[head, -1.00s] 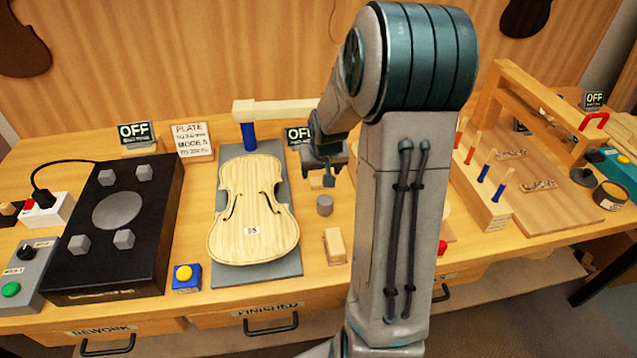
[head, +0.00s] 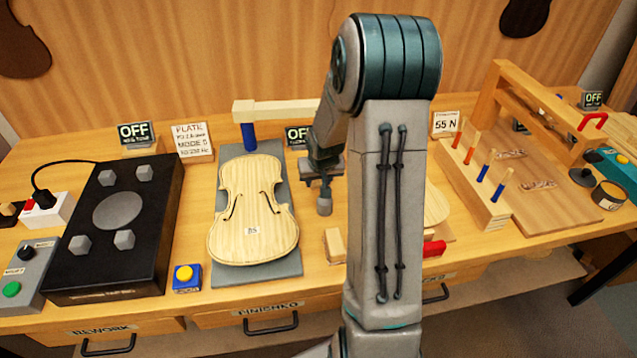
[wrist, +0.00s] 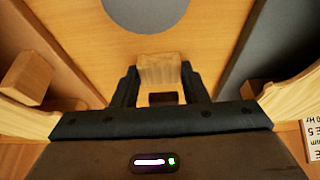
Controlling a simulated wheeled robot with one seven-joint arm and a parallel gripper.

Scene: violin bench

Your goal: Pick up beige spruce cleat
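A small beige wooden block, which looks like the spruce cleat (wrist: 160,68), lies between the fingertips of my gripper (wrist: 160,85) in the wrist view. Its sides look flush with both dark fingers. I cannot tell whether they press on it or only stand around it. In the head view my gripper (head: 324,188) is low over the bench, right of the violin plate, and the block between its fingers cannot be made out there.
A grey cylinder (head: 324,206) stands close in front of my gripper. Another beige block (head: 334,244) lies nearer the bench's front edge. The violin plate (head: 253,215) on its grey mat is close on the left. My arm hides the bench to the right.

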